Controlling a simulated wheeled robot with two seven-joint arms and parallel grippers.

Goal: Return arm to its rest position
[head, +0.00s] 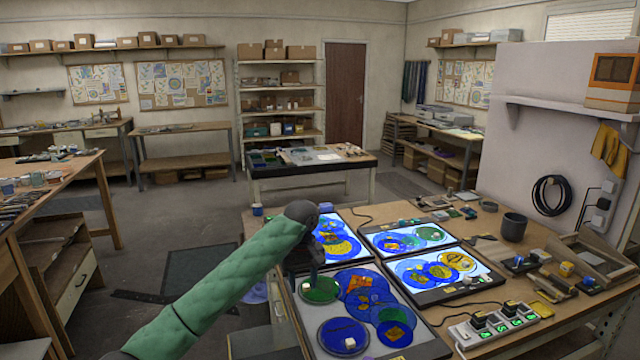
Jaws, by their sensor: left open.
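My left arm, in a green quilted sleeve, comes in from the lower left and reaches over the workbench (483,222). Its dark left gripper (311,278) points down above the front left light panel, close to a green glass disc (322,294). The gripper is open. Its fingers are small and dark, and I cannot tell whether they touch the disc. I see nothing held between them. My right gripper is not in view.
Several panels with blue, green and yellow painted glass cover the bench. A power strip (490,325), a dark cup (514,227) and a wooden frame (590,262) stand to the right. Open floor (190,230) lies left of the bench.

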